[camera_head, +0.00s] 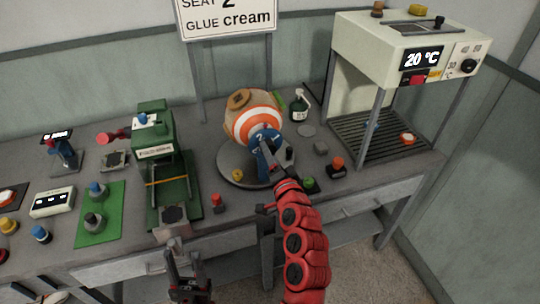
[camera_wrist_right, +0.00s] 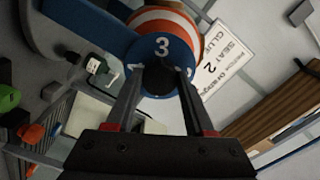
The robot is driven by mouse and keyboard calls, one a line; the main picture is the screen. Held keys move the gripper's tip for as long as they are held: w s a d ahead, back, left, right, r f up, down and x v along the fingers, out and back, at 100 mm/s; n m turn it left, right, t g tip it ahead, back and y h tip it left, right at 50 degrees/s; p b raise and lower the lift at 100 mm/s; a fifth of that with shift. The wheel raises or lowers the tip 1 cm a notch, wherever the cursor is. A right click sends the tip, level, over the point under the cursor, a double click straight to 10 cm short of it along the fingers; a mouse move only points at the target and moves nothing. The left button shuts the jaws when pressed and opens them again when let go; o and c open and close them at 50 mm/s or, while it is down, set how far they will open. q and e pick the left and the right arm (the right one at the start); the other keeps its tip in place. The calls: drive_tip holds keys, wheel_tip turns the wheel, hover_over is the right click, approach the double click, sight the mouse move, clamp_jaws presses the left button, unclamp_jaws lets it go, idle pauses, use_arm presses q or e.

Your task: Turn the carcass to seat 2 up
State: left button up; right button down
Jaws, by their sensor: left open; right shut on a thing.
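The carcass (camera_head: 252,112), a ball with orange, white and tan areas, sits on a blue stand on a round grey plate (camera_head: 228,172). It also shows in the right wrist view (camera_wrist_right: 180,22). A blue disc (camera_wrist_right: 141,50) with the number 3 upright in the wrist view is in front of it. My right gripper (camera_wrist_right: 158,88) is shut on the dark knob (camera_wrist_right: 158,70) at the disc's middle; its fingers hide part of the knob. My left gripper (camera_head: 180,250) is open and empty near the table's front edge, apart from the carcass.
A sign (camera_head: 228,18) above reads seat 2, glue cream. A green press (camera_head: 153,150) stands left of the plate, and a heater cabinet (camera_head: 408,50) showing 20 °C stands at right.

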drive_tip(key=shift+m, duration=2.5)
drive_tip(key=shift+r+m, duration=0.1)
drive_tip(key=shift+m, duration=0.3)
drive_tip(key=shift+c, duration=1.3)
unclamp_jaws()
drive_tip(key=p+v, duration=0.6)
drive_tip(key=v, duration=1.1)
drive_tip(key=shift+s, duration=0.2)
